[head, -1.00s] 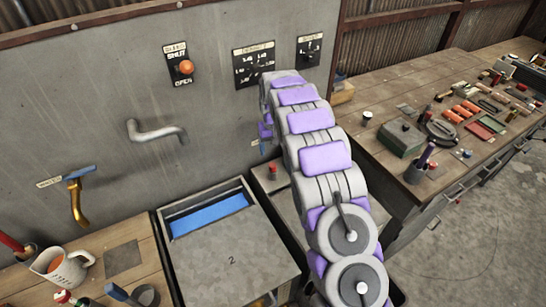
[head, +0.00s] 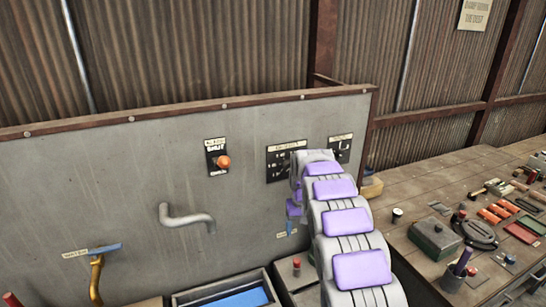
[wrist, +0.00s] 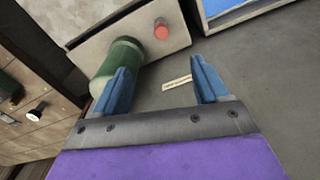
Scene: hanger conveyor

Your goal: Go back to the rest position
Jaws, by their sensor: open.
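My gripper (wrist: 160,88) shows in the wrist view with its two blue fingers apart and nothing between them. Beyond the fingers are a grey panel with a small label (wrist: 177,82) and a green cylinder (wrist: 121,62), which the left finger partly overlaps. In the head view my arm with purple pads reaches toward the grey wall panel (head: 130,180), and its far end is near a small label at the lower right of that panel. The fingertips are hard to make out there.
The panel carries an orange knob (head: 224,162), a bent grey pipe handle (head: 188,218) and a yellow lever (head: 96,275). A blue-lined bin (head: 240,298) is below. On the right, a wooden bench (head: 420,262) holds a green box (head: 435,240) and several tools.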

